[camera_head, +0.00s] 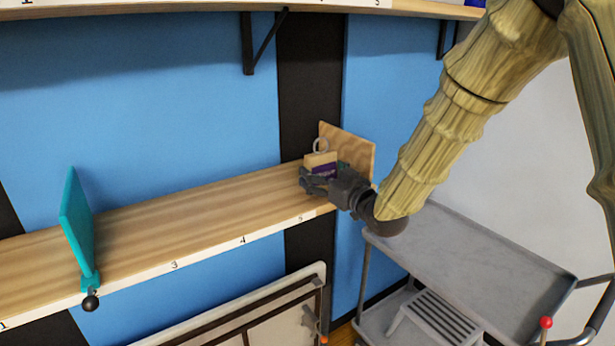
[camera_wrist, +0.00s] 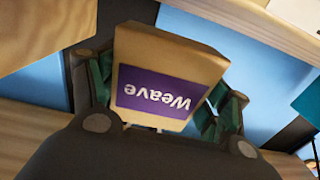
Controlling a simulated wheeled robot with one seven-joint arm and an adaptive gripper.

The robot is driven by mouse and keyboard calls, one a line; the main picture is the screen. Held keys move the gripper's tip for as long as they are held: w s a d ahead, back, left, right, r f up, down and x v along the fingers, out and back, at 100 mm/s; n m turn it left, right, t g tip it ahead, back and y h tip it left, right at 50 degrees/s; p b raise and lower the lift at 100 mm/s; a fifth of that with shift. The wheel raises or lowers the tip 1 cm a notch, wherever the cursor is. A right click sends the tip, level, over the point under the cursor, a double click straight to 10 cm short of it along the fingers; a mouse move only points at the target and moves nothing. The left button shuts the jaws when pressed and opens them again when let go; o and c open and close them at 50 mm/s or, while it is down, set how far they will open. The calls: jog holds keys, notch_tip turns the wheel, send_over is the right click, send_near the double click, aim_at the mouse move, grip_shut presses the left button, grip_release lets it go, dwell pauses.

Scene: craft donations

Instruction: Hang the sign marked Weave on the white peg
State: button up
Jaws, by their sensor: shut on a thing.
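My gripper (camera_head: 318,181) is shut on the sign marked Weave (camera_wrist: 165,72), a pale block with a purple label and white lettering. In the wrist view the word reads upside down, with a dark finger on each side of the block. In the head view the sign (camera_head: 320,160) is at the right end of the wooden shelf, just left of an upright wooden board. I cannot tell whether the sign touches the shelf. I do not see a white peg in either view.
The wooden shelf (camera_head: 185,210) has numbered marks on its front edge and is bare in the middle. A teal upright divider (camera_head: 76,228) is clamped at its left. The upright wooden board (camera_head: 350,150) stands close by my gripper. A grey cart (camera_head: 480,250) stands below right.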

jog(key=v, duration=1)
jog(key=shift+b, duration=0.35)
jog(key=shift+w+a, duration=0.1)
jog(key=s+d+f+m+t+h, duration=0.1)
jog(key=s+d+f+m+h, duration=0.1)
jog(key=f, duration=0.8)
jog(key=s+d+f+m+t+h, duration=0.1)
jog(key=d+f+h, duration=0.4)
jog(key=f, duration=0.5)
jog(key=s+d+f+m+t+h, duration=0.1)
jog(key=s+d+f+m+h, duration=0.2)
jog(key=f, duration=0.8)
jog(key=shift+s+d+m+h, duration=0.3)
jog(key=shift+s+d+m, duration=0.3)
jog(key=shift+s+d, duration=0.4)
